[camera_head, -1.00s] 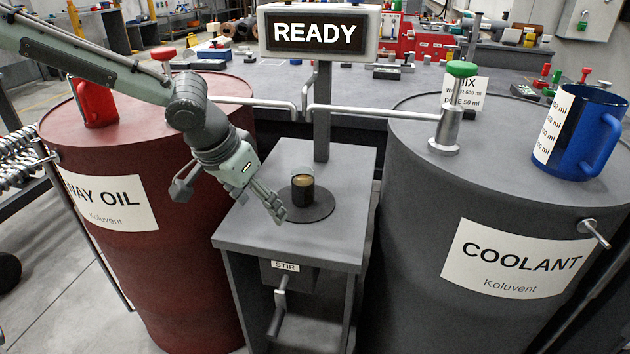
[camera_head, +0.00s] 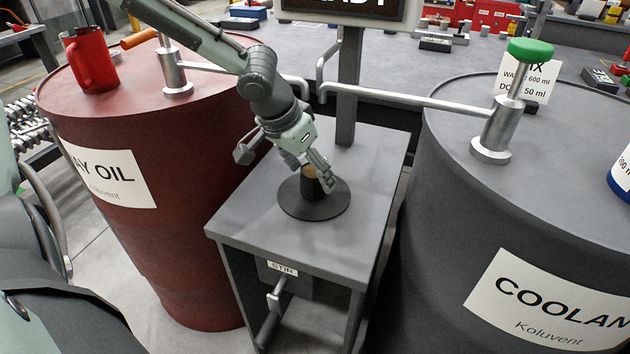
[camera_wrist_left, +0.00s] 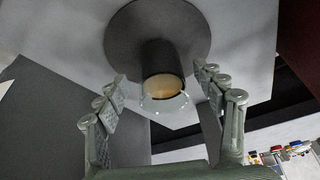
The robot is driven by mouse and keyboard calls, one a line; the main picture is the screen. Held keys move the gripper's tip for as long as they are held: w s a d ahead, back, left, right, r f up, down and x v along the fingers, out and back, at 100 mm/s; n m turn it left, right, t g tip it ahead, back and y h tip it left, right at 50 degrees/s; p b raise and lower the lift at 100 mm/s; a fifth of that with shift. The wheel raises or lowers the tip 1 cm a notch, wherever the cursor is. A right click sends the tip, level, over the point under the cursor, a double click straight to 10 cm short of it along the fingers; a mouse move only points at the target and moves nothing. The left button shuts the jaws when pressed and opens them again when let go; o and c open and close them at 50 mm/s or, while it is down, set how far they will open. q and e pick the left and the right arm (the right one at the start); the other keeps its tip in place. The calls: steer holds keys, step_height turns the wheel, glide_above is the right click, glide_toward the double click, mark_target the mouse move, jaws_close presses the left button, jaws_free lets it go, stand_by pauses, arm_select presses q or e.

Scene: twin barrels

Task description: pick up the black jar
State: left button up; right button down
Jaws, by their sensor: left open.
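The black jar (camera_head: 309,187) stands on a dark round plate (camera_head: 330,208) on the grey stand between the two barrels. It holds something brown, and its upper part is clear. In the left wrist view the jar (camera_wrist_left: 157,56) lies between the two fingers of my left gripper (camera_wrist_left: 159,86), with a gap on each side. My left gripper (camera_head: 323,180) is open at the jar, and its fingers partly cover the jar in the head view. My right gripper is not in view.
A red way-oil barrel (camera_head: 200,240) stands left and a grey coolant barrel (camera_head: 450,230) right. Metal pipes (camera_head: 400,97) and the sign post (camera_head: 348,100) rise behind the jar. A red mug (camera_head: 92,62) stands on the red barrel. The stand's front top (camera_head: 290,245) is clear.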

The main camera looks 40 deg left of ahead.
mark_target(314, 179)
arm_select(q)
steer(key=x, duration=0.3)
steer(key=shift+s, duration=0.1)
steer(key=shift+w+f+b, duration=0.15)
steer(key=shift+w+b, duration=0.05)
steer(key=shift+b, duration=0.1)
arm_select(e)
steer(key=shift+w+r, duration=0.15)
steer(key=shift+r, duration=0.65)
arm_select(q)
steer(key=shift+c, duration=0.2)
steer(key=c, duration=1.4)
steer(key=shift+a, duration=0.1)
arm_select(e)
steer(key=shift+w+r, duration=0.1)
